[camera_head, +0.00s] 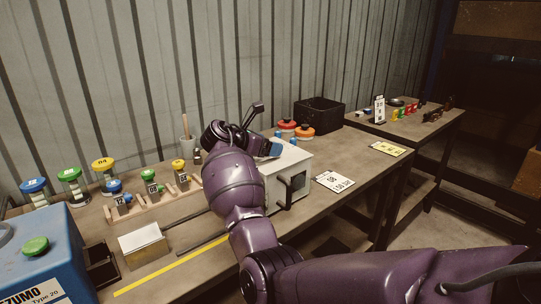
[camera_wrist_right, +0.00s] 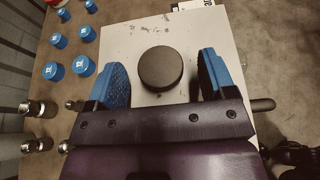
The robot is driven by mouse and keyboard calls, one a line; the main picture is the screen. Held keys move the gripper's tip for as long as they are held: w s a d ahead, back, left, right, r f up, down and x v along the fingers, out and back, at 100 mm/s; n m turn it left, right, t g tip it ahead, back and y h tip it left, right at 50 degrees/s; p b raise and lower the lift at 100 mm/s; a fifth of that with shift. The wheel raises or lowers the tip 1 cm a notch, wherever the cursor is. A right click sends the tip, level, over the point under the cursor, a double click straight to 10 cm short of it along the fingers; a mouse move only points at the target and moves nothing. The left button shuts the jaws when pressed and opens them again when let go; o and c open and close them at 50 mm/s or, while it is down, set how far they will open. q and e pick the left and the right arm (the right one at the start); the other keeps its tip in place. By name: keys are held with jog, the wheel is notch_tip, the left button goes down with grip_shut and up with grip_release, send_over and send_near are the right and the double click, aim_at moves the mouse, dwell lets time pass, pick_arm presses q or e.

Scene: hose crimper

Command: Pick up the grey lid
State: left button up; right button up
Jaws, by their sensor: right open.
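The grey lid (camera_wrist_right: 160,68) shows in the right wrist view as a dark round disc on top of a white box (camera_wrist_right: 190,33). My right gripper (camera_wrist_right: 164,76) is open, with one blue finger on each side of the lid and a visible gap on both sides. In the head view my right gripper (camera_head: 271,149) is over the top of the white box (camera_head: 290,166), and my wrist hides the lid there. My left gripper is not in view.
Blue caps (camera_wrist_right: 54,71) stand left of the box in the wrist view. Red-topped jars (camera_head: 287,127) and a black bin (camera_head: 319,115) stand behind it. A price card (camera_head: 334,181) lies to its right. Coloured-lid jars (camera_head: 103,170) and a blue machine (camera_head: 45,255) are at left.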

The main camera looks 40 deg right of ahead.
jog(key=shift+c, duration=0.2)
jog(key=c, duration=1.1)
